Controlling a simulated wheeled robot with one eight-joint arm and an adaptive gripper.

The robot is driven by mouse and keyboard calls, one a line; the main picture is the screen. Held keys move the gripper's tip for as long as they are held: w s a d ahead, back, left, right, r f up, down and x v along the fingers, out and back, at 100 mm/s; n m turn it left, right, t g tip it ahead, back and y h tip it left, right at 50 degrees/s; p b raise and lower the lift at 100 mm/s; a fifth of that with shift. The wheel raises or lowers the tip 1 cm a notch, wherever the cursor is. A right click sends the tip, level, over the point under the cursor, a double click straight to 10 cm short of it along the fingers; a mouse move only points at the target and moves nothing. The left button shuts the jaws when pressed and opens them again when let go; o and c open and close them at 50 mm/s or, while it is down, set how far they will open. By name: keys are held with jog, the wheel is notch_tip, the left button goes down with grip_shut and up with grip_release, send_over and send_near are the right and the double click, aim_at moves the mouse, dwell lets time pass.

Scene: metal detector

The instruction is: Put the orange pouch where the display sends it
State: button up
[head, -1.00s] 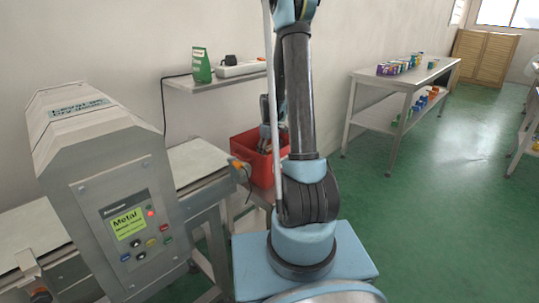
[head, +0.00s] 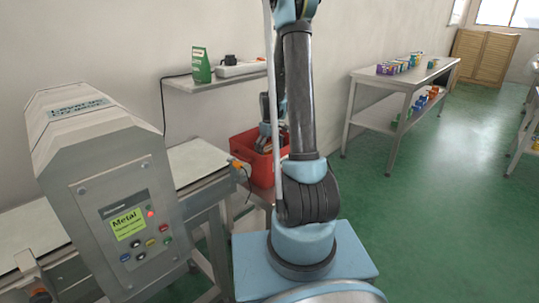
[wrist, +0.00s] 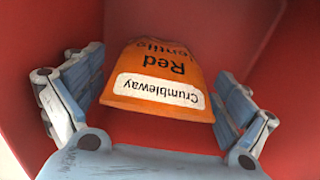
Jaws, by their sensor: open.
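The orange pouch (wrist: 160,75) shows in the wrist view inside the red bin, with the words "Red" and "Crumbleway" upside down on it. My gripper (wrist: 150,105) is open, its fingers on either side of the pouch. I cannot tell whether they touch it. In the head view my gripper (head: 265,145) reaches down into the red bin (head: 257,172), and the pouch cannot be made out there. The display (head: 128,222) on the metal detector (head: 105,180) reads "Metal", with a smaller line too blurred to read. A red light glows beside it.
A conveyor (head: 195,163) runs through the detector and ends near the red bin. A table (head: 395,78) with several colourful packs stands further right. Green floor is open between.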

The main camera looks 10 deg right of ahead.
notch_tip(320, 180, up, 10)
jog(key=shift+r, duration=0.25)
jog(key=shift+s+r, duration=0.2)
jog(key=shift+r, duration=0.2)
jog(key=s+r+m+t, duration=0.1)
jog(key=s+r+m, duration=0.35)
jog(key=s, duration=1.45)
jog(key=s+f+m+t, duration=0.1)
jog(key=s+f, duration=0.4)
jog(key=s, duration=1.2)
jog(key=shift+m, duration=0.75)
jog(key=shift+s, duration=0.1)
jog(key=shift+c, duration=0.2)
